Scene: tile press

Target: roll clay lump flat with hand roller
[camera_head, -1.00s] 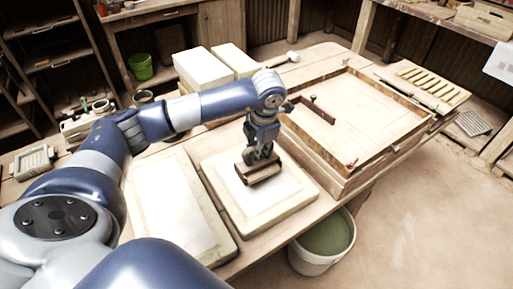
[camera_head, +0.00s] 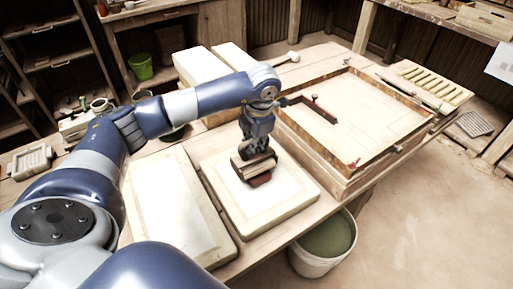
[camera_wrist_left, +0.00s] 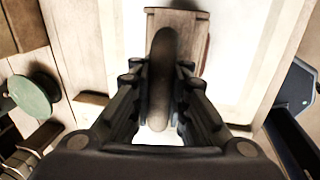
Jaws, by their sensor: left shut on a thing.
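My left gripper (camera_head: 258,150) is shut on the handle of a wooden hand roller (camera_head: 250,162) over the pale square slab (camera_head: 230,208) in the middle of the table. In the left wrist view the dark handle (camera_wrist_left: 161,75) lies between the two fingers, with the wooden roller body (camera_wrist_left: 194,28) beyond it. A reddish-brown piece (camera_head: 261,180) shows just below the roller's near edge; I cannot tell whether it is the clay lump or part of the roller. The clay is otherwise hidden. My right gripper is not in view.
A second pale slab (camera_head: 170,205) lies to the left. A large wooden frame box (camera_head: 310,155) stands at the right. A white bucket (camera_head: 318,268) is on the floor by the table's front edge. Pale blocks (camera_head: 200,68) stand behind my arm.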

